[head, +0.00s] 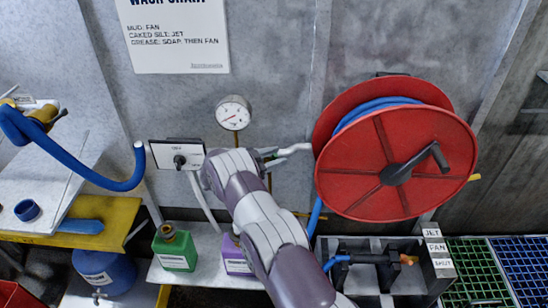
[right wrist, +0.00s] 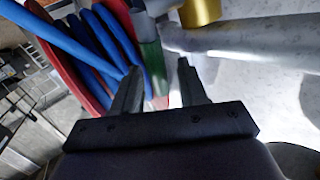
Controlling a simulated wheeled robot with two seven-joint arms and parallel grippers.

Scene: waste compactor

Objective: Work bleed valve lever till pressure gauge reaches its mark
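The pressure gauge (head: 233,113) is round and white-faced, on the grey wall; a red needle or mark shows, but its reading is too small to tell. A pale lever-like handle (head: 295,149) sticks out right of my right wrist, below the gauge; I cannot be sure it is the bleed valve lever. My right arm reaches up from below and hides most of the fitting and my right gripper. In the right wrist view my right gripper (right wrist: 157,85) has its fingers apart. A green strip (right wrist: 151,67) shows by the left finger, and a brass part (right wrist: 200,12) lies beyond.
A red hose reel (head: 395,165) with blue hose is right of the arm. A switch box (head: 176,155) is on the wall to the left. Green (head: 175,247) and purple (head: 236,258) containers stand on a shelf below. A nozzle rack (head: 437,262) is at lower right.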

